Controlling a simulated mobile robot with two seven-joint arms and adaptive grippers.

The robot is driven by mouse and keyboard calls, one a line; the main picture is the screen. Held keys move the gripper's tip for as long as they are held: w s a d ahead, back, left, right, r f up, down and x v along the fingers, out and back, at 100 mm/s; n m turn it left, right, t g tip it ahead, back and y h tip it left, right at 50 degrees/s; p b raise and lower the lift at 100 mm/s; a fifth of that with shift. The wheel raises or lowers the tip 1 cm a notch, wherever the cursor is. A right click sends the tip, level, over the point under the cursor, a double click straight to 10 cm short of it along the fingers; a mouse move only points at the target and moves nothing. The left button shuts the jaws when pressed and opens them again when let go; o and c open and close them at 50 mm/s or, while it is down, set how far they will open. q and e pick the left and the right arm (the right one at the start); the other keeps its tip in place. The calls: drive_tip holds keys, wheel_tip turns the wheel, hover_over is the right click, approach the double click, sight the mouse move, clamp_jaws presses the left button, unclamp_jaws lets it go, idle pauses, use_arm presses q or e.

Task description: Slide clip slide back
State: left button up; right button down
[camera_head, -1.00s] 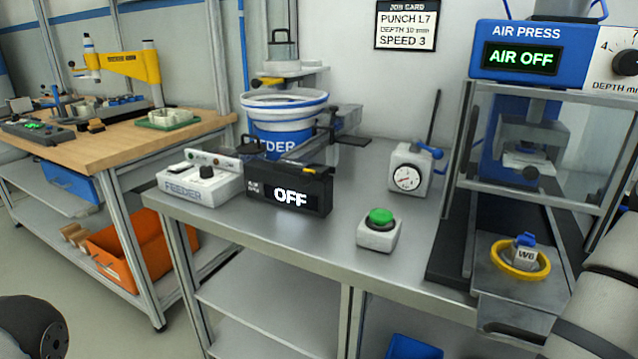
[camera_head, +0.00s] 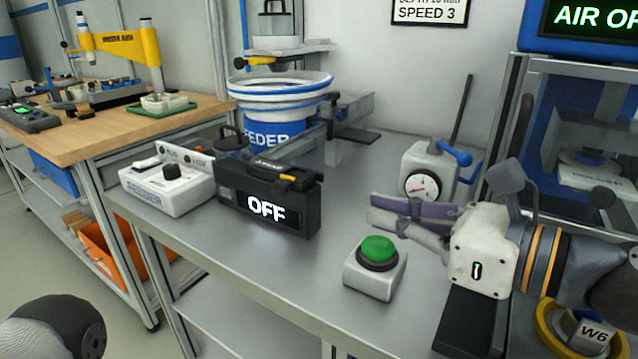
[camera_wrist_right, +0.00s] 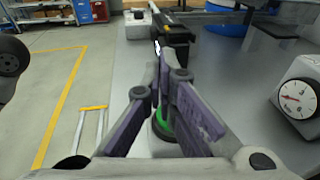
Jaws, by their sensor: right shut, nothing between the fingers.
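The slide carries a yellow ring (camera_head: 546,338) around a block marked W6 (camera_head: 594,336) in front of the air press at lower right. My right forearm hides much of the slide, and a dark rail (camera_head: 468,322) shows below my gripper. My right gripper (camera_head: 376,213) is shut and empty. It points left above the bench, behind the green button box and to the left of the slide. In the right wrist view its fingers (camera_wrist_right: 164,62) point towards the black OFF unit. My left gripper is out of view; only part of my left arm shows at lower left.
The green button (camera_head: 378,250) stands just below my right fingers. A dial gauge (camera_head: 424,186) stands behind my gripper. The black OFF unit (camera_head: 268,200), feeder control box (camera_head: 166,190) and feeder bowl (camera_head: 280,92) stand farther left. The bench front is clear.

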sight(287, 191)
drive_tip(key=a, duration=0.1)
drive_tip(key=w+a+f, duration=0.1)
drive_tip(key=a, duration=0.1)
drive_tip(key=shift+w+b, duration=0.2)
drive_tip(key=shift+b, duration=0.2)
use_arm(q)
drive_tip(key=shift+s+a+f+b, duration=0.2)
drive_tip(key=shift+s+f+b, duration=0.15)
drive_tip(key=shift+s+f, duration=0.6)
use_arm(e)
drive_tip(key=x, duration=1)
drive_tip(key=shift+w+r, duration=0.2)
drive_tip(key=shift+r, duration=0.05)
drive_tip(key=shift+w, duration=0.1)
use_arm(q)
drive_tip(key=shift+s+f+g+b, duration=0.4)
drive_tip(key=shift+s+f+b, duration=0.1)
drive_tip(key=shift+b, duration=0.05)
use_arm(e)
drive_tip(key=s+a+r+x, duration=0.1)
drive_tip(key=x, duration=0.6)
drive_tip(key=shift+w+a+r, duration=0.2)
drive_tip(key=shift+w+a, duration=0.1)
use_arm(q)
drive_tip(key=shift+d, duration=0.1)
